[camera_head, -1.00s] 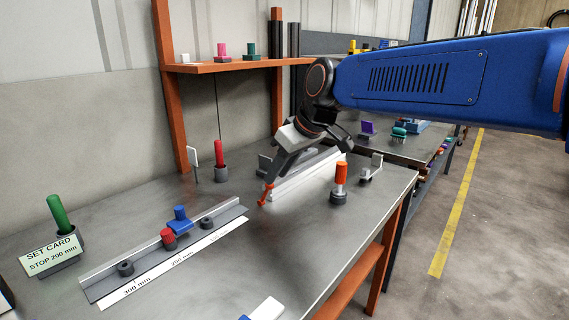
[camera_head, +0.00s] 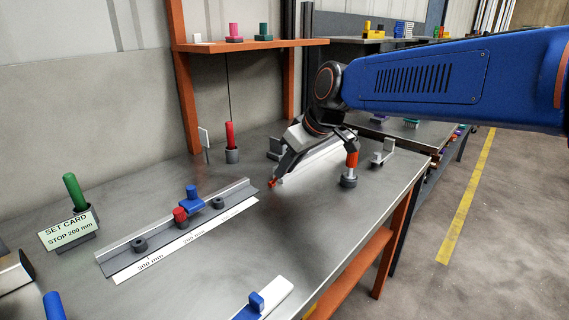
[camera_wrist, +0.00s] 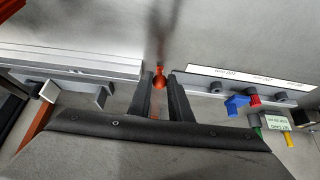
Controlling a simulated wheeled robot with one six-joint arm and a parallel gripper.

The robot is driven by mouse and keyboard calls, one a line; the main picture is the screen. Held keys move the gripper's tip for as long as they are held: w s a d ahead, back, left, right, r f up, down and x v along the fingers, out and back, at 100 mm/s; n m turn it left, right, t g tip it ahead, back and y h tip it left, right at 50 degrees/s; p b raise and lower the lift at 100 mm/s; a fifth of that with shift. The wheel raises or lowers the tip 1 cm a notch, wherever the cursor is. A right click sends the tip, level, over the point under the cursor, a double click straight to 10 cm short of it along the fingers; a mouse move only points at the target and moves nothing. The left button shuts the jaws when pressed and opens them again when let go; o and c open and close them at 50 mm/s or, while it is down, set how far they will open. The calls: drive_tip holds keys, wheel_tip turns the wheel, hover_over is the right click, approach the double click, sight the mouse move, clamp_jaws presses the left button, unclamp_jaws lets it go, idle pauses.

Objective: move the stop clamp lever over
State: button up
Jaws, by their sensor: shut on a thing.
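My gripper (camera_head: 273,182) points down and left near the bench top, at the near end of a pale rail. A small orange-red piece (camera_wrist: 160,76) is between its two fingertips, which are shut on it. It looks like a lever or knob; its base is hidden. A blue stop (camera_head: 191,201) with a blue peg sits on the left grey rail (camera_head: 141,244), with a red knob (camera_head: 180,215) beside it. The blue stop also shows at right in the wrist view (camera_wrist: 237,104). A card (camera_head: 69,231) reads "SET CARD STOP 200 mm".
An orange-handled post (camera_head: 349,170) stands right of my gripper, close under my wrist in the head view. A red peg (camera_head: 230,136) and a green peg (camera_head: 76,192) stand in holders. A white-and-blue item (camera_head: 262,303) lies at the front. The bench centre is clear.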

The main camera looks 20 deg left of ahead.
sight(293, 201)
drive_tip(key=shift+s+d+f, duration=0.1)
drive_tip(key=shift+d+f, duration=0.2)
drive_tip(key=shift+d, duration=0.05)
drive_tip(key=shift+d+f, duration=0.1)
drive_tip(key=shift+s+d+f, duration=0.3)
drive_tip(key=shift+d+f, duration=0.25)
drive_tip(key=shift+f, duration=0.35)
drive_tip(key=shift+s+d+f, duration=0.1)
drive_tip(key=shift+d+f, duration=0.15)
drive_tip(key=shift+f, duration=0.1)
drive_tip(key=shift+s+d+f, duration=0.1)
drive_tip(key=shift+d+f, duration=0.1)
drive_tip(key=shift+f, duration=0.45)
drive_tip(key=shift+s+d+f, duration=0.1)
drive_tip(key=shift+d+f, duration=0.15)
drive_tip(key=shift+f, duration=0.9)
